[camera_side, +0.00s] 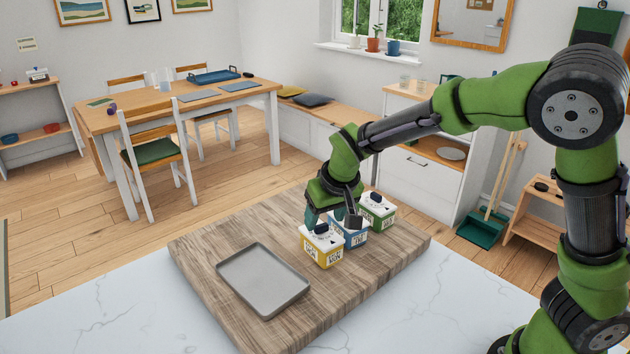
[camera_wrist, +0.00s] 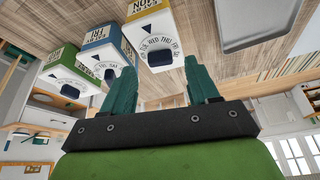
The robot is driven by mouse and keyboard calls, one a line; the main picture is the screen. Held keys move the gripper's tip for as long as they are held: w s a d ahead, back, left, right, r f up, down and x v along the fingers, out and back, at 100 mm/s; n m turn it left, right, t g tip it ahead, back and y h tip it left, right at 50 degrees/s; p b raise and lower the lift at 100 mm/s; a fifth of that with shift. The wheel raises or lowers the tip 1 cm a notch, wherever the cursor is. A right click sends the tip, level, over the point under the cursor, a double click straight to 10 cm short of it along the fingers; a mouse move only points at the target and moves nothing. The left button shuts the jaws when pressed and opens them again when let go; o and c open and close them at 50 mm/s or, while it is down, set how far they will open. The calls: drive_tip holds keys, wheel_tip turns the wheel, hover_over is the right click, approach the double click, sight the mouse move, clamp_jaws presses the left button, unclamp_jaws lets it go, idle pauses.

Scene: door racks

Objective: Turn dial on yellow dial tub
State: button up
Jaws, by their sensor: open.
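The yellow dial tub (camera_side: 322,250) stands on the wooden board, with a white lid and a dark dial knob (camera_side: 321,229) on top. In the wrist view the yellow tub (camera_wrist: 135,17) shows its dial knob (camera_wrist: 158,56), with day letters printed in an arc beside it. My gripper (camera_side: 332,215) is just above the yellow tub, pointing down. Whether a finger touches the knob, I cannot tell.
A blue dial tub (camera_side: 355,238) stands close beside the yellow one, and a green dial tub (camera_side: 380,215) is beyond it. A grey tray (camera_side: 262,280) lies on the wooden board (camera_side: 205,240) to the left. The board's front right part is bare.

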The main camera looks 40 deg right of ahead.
sight(321, 229)
drive_tip(key=shift+x, duration=1.3)
drive_tip(key=shift+a, duration=0.1)
drive_tip(key=c, duration=1.1)
